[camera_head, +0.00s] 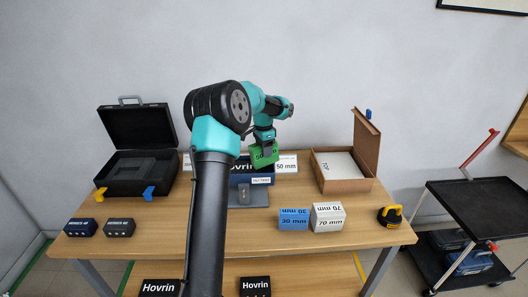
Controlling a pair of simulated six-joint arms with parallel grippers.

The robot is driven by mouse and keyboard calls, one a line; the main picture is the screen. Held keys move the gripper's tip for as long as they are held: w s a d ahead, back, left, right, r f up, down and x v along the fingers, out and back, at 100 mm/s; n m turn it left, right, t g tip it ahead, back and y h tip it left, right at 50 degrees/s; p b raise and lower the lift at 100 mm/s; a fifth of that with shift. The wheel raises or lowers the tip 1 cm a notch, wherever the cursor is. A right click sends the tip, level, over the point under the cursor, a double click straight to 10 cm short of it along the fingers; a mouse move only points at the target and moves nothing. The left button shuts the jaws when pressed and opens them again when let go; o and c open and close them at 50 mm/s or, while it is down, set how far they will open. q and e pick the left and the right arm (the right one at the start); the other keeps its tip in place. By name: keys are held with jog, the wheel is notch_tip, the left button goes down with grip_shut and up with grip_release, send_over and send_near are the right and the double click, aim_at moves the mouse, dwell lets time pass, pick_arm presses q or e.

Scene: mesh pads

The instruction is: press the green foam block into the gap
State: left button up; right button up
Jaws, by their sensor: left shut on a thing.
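My left arm comes up in front of the table's middle. Its gripper (266,147) is shut on the green foam block (265,156), which carries dark print. The block appears in front of or above the dark blue Hovrin unit (242,179); whether they touch I cannot tell. The open cardboard box (345,189) on the right holds a white item (338,165). The open black case (140,185) on the left has dark foam inside. My arm hides part of the Hovrin unit. I cannot make out the gap for certain. My right gripper is not in view.
A white 50 mm block (286,164) stands behind the Hovrin unit's right side. A blue 30 mm block (293,220) and a white 70 mm block (328,217) stand at the front right, near a yellow-black tape measure (390,215).

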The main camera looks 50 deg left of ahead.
pick_arm(q)
notch_tip(320, 180, up, 3)
jog(key=shift+f, duration=0.2)
jog(key=shift+s+d+r, duration=0.1)
jog(key=shift+d+r, duration=0.05)
jog(key=shift+r, duration=0.05)
jog(key=s+d+r, duration=0.1)
jog(key=s+d, duration=0.9)
jog(key=d, duration=0.1)
jog(key=shift+s+d+r, duration=0.15)
jog(key=shift+d, duration=0.25)
jog(key=w+a+n, duration=0.3)
jog(key=n, duration=0.1)
jog(key=w+a+r+n, duration=0.1)
jog(key=w+a+n, duration=0.3)
jog(key=w+a+r+n, duration=0.1)
jog(key=w+a+n, duration=0.2)
jog(key=a+n, duration=0.1)
jog(key=shift+w+r+g, duration=0.15)
jog(key=shift+w+g, duration=0.1)
jog(key=shift+g, duration=0.05)
jog(key=shift+w+a+n, duration=0.3)
jog(key=shift+a+n, duration=0.1)
jog(key=shift+n, duration=0.4)
jog(key=shift+h, duration=0.3)
jog(key=shift+f, duration=2.85)
